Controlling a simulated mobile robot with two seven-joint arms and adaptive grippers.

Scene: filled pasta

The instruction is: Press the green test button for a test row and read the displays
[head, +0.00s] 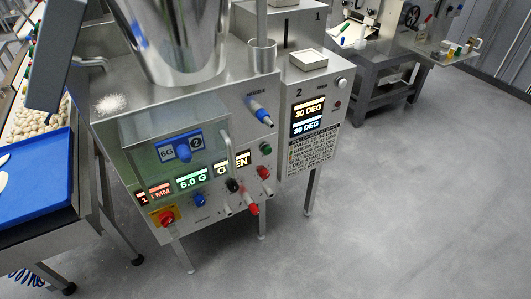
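A steel machine stands at centre left. A round green button (266,148) sits at the right of its front panel. A red display (155,193) seems to read "1 MM", its left part unclear. A green-lit display (192,178) reads "6.0 G". A pale display (232,164) seems to read "OPEN", partly covered by a clear guard frame. On the box marked 2, an upper display (308,108) and a blue-lit lower display (309,127) both read "30 DEG". Neither gripper is in view.
A small placard (312,152) is mostly too small to read. A blue tray (40,185) lies left. The grey floor (410,210) at right is clear.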

